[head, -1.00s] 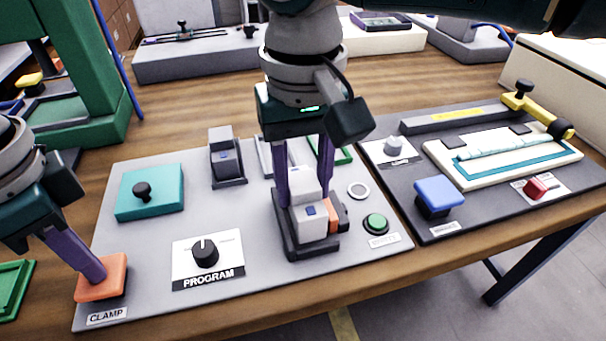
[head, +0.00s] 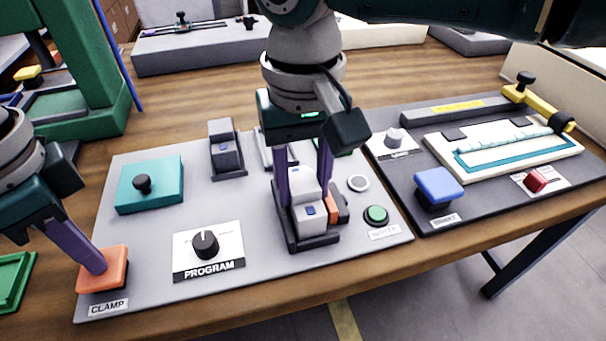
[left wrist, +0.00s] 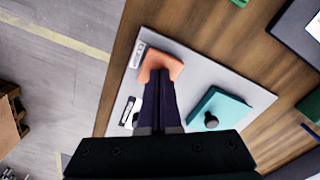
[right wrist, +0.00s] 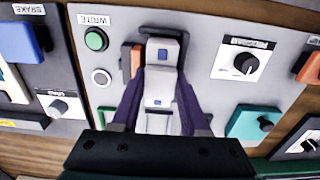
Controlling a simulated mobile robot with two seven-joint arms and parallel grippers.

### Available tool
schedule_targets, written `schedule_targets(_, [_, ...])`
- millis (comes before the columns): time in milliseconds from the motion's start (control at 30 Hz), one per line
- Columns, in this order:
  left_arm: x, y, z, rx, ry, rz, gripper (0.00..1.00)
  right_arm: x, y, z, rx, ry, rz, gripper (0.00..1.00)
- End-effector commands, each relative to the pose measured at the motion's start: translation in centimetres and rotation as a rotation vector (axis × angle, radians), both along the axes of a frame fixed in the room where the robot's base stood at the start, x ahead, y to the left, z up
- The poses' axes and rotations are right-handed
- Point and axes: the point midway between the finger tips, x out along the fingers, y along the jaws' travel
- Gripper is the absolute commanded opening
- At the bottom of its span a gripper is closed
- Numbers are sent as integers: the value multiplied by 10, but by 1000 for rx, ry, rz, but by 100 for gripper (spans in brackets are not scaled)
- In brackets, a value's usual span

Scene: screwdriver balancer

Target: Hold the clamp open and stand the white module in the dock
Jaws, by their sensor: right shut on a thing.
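The white module (head: 303,189) stands between the purple fingers of my right gripper (head: 305,200), which is shut on it. It is at the dark dock (head: 318,240) on the grey board; whether it is fully seated I cannot tell. The module also shows in the right wrist view (right wrist: 158,90). An orange clamp jaw (head: 334,208) is beside it on the right, at the dock. My left gripper (head: 98,266) is shut and empty, its fingertips on the orange CLAMP pad (head: 116,262). In the left wrist view the pad (left wrist: 160,64) is partly behind the fingers.
A PROGRAM dial (head: 206,244), a teal block (head: 150,184) and a grey unit in a dark stand (head: 225,155) are on the board. A green button (head: 376,215) is right of the dock. A second board (head: 480,205) with a blue pad (head: 438,187) is further right.

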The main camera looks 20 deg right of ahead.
Motion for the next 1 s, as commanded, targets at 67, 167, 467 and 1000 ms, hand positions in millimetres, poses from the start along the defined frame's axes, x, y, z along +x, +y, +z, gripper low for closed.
schedule_targets(67, [0, 0, -1, 1, 2, 0, 0, 0, 0, 0, 1, -1, 0, 0])
schedule_targets(167, [0, 0, -1, 1, 2, 0, 0, 0, 0, 0, 0, 0, 0, 0])
schedule_targets(467, [0, 0, -1, 2, 1, 0, 0, 0, 0, 0, 0, 0, 0, 75])
schedule_targets(1000, [0, 0, -1, 2, 1, 0, 0, 1, 0, 32, 3, -4, 3, 79])
